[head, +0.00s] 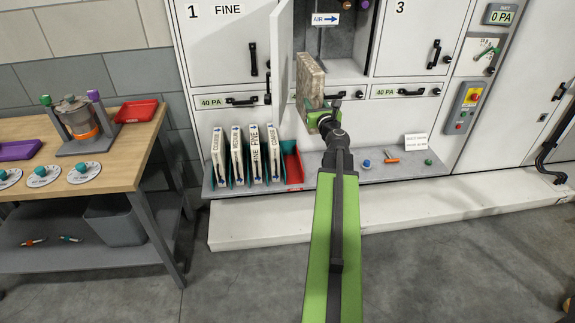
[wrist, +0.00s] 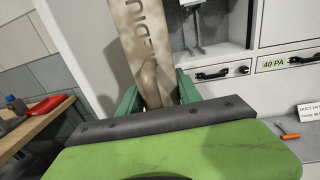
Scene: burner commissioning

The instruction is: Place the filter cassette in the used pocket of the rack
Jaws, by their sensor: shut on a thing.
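My gripper (head: 322,118) is shut on a dirty, brown-stained filter cassette (head: 311,80), held upright in front of the open middle cabinet bay. In the wrist view the cassette (wrist: 150,45) stands between the green fingers of my gripper (wrist: 158,95); part of its lettering shows, and its lower end is hidden. The rack (head: 207,177) is on the ledge below and to the left, with several clean white cassettes (head: 237,157) in teal pockets. The red pocket (head: 292,166) at its right end looks empty; I take it as the used pocket. The cassette is well above it.
An open cabinet door (head: 283,60) stands just left of the cassette, beside the open bay (head: 343,68). On the ledge right of my arm are a blue knob (head: 366,163), an orange-handled tool (head: 385,160) and a sign (head: 416,142). A wooden workbench (head: 115,150) stands at left.

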